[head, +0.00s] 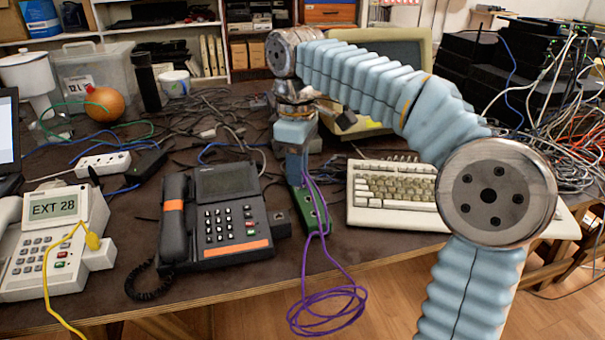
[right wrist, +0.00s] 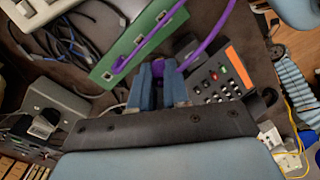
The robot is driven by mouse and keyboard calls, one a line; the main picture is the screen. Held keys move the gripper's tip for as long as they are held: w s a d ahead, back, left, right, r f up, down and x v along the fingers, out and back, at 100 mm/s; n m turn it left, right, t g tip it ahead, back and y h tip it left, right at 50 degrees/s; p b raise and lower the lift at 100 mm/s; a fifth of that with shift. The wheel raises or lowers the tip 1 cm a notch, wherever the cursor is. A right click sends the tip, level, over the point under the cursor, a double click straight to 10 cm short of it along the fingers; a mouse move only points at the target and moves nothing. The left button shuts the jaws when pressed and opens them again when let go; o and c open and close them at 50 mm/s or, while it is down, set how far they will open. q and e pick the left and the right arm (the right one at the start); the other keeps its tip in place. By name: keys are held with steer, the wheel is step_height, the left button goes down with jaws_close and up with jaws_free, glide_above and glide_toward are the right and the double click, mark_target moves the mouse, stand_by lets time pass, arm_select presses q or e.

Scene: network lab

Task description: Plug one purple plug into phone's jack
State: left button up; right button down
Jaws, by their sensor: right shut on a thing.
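Purple cable (head: 326,312) hangs in loops off the table's front edge. In the wrist view another purple cable end sits at a port of the green box (right wrist: 128,47). The dark phone (head: 226,213) with an orange strip is left of the gripper. A small dark block (head: 280,223) adjoins its right side; I cannot make out a jack opening.
A white desk phone (head: 45,240) marked EXT 28 with a yellow cable (head: 50,280) stands at the left. A beige keyboard (head: 390,195) lies right of the green box. Tangled dark cables (head: 215,110) cover the table behind. My right arm crosses above the keyboard.

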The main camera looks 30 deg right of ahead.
mark_target(279, 220)
steer(key=a+m, duration=0.1)
steer(key=m, duration=0.1)
steer(key=a+r+m, duration=0.1)
steer(key=m, duration=0.1)
steer(key=s+a+m, duration=0.1)
steer(key=m, duration=0.2)
steer(key=shift+a+r, duration=0.15)
steer(key=shift+s+a+f+m, duration=0.15)
steer(key=shift+a+f+m, duration=0.1)
steer(key=shift+m, duration=0.5)
steer(key=shift+s+a+f+m, duration=0.1)
steer(key=shift+a+m, duration=0.2)
steer(key=shift+m, duration=0.5)
steer(key=shift+s+a+f+m, duration=0.15)
steer(key=shift+a+f+m, duration=0.1)
steer(key=shift+m, duration=0.5)
step_height(279, 220, down, 3)
steer(key=shift+f+b, duration=0.1)
steer(key=shift+b, duration=1.15)
steer(key=c, duration=1.7)
jaws_free()
jaws_close()
